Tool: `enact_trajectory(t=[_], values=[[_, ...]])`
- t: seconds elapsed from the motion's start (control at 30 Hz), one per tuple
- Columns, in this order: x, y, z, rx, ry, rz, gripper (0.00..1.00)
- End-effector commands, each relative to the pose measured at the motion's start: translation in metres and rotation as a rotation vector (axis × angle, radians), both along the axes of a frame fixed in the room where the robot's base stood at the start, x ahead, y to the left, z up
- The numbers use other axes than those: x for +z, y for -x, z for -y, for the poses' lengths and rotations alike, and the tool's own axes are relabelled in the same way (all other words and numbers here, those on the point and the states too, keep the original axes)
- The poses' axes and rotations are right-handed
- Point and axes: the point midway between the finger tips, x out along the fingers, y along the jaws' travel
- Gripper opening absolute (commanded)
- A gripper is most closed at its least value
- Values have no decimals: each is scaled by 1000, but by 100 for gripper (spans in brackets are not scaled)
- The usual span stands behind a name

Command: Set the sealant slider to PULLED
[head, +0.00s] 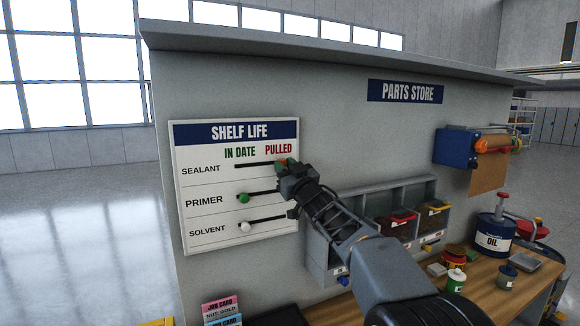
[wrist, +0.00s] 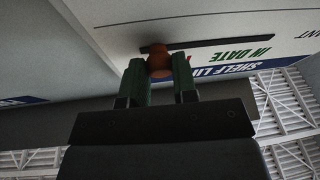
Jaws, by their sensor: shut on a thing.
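The SHELF LIFE board (head: 208,161) hangs on the grey wall with columns IN DATE and PULLED. Its top slot (head: 252,164) is the SEALANT row. The orange-brown sealant knob (wrist: 158,62) is between the fingers of my gripper (wrist: 159,72), which is shut on it. In the wrist view the knob sits near the slot's left end, away from the IN DATE lettering. In the head view my gripper (head: 286,168) is at the slot's right end, below the word PULLED, and mostly hides the knob.
The green primer knob (head: 244,198) and the white solvent knob (head: 246,227) are at the left of their slots. My arm crosses in front of grey bins (head: 405,190). A wooden bench (head: 500,277) with an oil can (head: 494,235) and several small containers is at right.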

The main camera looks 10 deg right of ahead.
Motion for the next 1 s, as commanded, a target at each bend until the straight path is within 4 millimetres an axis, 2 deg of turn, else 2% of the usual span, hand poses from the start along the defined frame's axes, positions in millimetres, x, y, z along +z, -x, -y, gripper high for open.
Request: enact_trajectory(t=[0.1, 0.13, 0.4, 0.73, 0.87, 1.0], values=[[1, 0, 3, -4, -1, 2, 0], [1, 0, 3, -5, -2, 2, 27], [1, 0, 3, -6, -1, 2, 52], [-4, 5, 5, -5, 0, 1, 52], [-12, 22, 11, -7, -1, 3, 52], [-24, 47, 21, -8, 0, 3, 52]])
